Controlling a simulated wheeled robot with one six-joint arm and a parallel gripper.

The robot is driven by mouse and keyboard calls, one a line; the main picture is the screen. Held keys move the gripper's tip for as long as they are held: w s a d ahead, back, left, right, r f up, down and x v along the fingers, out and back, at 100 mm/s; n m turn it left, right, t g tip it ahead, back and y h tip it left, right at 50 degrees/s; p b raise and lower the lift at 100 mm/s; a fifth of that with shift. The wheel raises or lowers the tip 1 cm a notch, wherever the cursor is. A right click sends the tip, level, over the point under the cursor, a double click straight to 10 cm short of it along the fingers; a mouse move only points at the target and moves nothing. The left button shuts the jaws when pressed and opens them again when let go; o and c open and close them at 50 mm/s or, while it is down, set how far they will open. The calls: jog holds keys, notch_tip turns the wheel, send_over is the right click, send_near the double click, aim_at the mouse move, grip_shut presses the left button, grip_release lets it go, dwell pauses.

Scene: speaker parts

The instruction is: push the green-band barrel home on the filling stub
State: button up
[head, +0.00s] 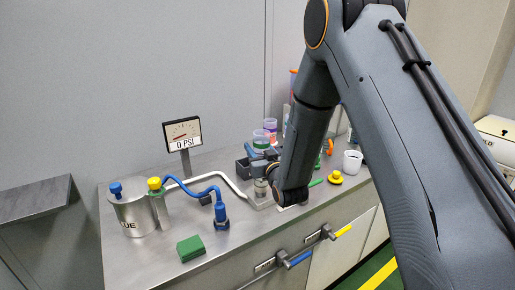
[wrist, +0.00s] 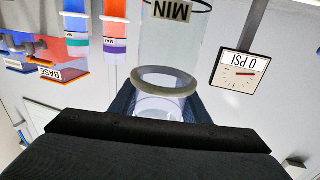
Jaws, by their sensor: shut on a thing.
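My gripper (head: 263,168) is at the middle of the bench, low over the end of the white pipe. In the wrist view its jaws (wrist: 163,106) are shut around a clear barrel (wrist: 172,45) with a pale rim and a "MIN" mark. A green band (head: 260,146) shows just above the gripper in the head view, apparently on this barrel; no green shows on it in the wrist view. A small greyish cylinder (head: 261,187) stands below the gripper on the pipe's end block, where the filling stub seems to be. Whether the barrel is fully seated is hidden.
A gauge (head: 182,132) reading 0 PSI stands behind. A steel tank (head: 134,211), blue hose (head: 207,190) and green block (head: 190,248) are left. A white cup (head: 352,161) and yellow part (head: 335,177) are right. The front left bench is partly clear.

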jog(key=shift+f+b, duration=0.8)
jog(key=shift+f, duration=0.25)
jog(key=o, duration=1.2)
jog(key=shift+s, duration=0.1)
